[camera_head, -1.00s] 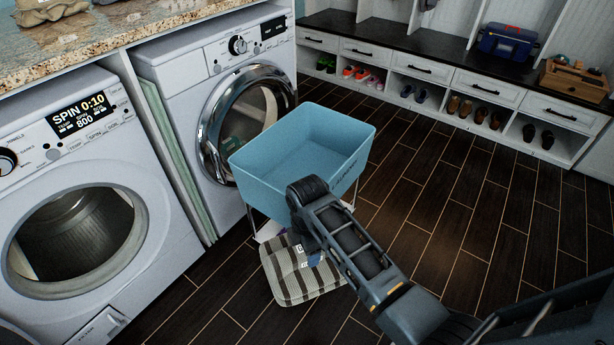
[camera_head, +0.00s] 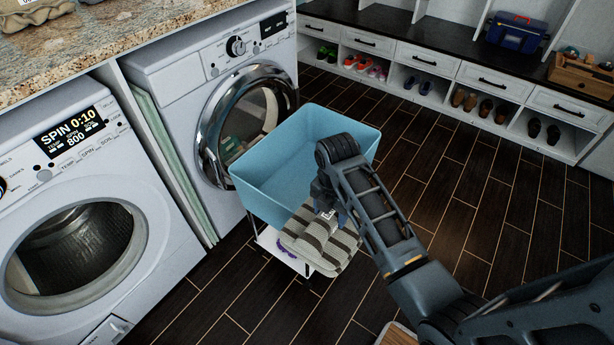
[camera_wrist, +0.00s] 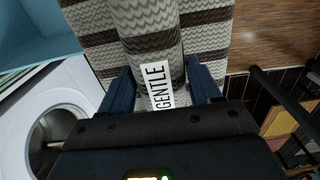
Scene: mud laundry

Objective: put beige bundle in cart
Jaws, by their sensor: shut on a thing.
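The beige bundle (camera_head: 318,240) is a folded cloth with grey-brown and cream stripes. In the wrist view the bundle (camera_wrist: 210,35) carries a white label reading GENTLE. My gripper (camera_head: 325,198) is shut on it, with blue-padded fingers (camera_wrist: 157,88) on either side of a raised fold. The bundle hangs beside the near right side of the cart, partly in front of its blue tub (camera_head: 262,195). The tub stands on a white frame with a lower shelf (camera_head: 275,245). The tub's visible inside is empty; my arm hides part of its right side.
Two white front-loading washers (camera_head: 75,235) stand at left; the far washer (camera_head: 165,75) has its round door next to the tub. A shoe bench (camera_head: 440,60) lines the back wall. Dark floor (camera_head: 500,220) is clear at right. A wooden edge (camera_head: 397,335) shows at the bottom.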

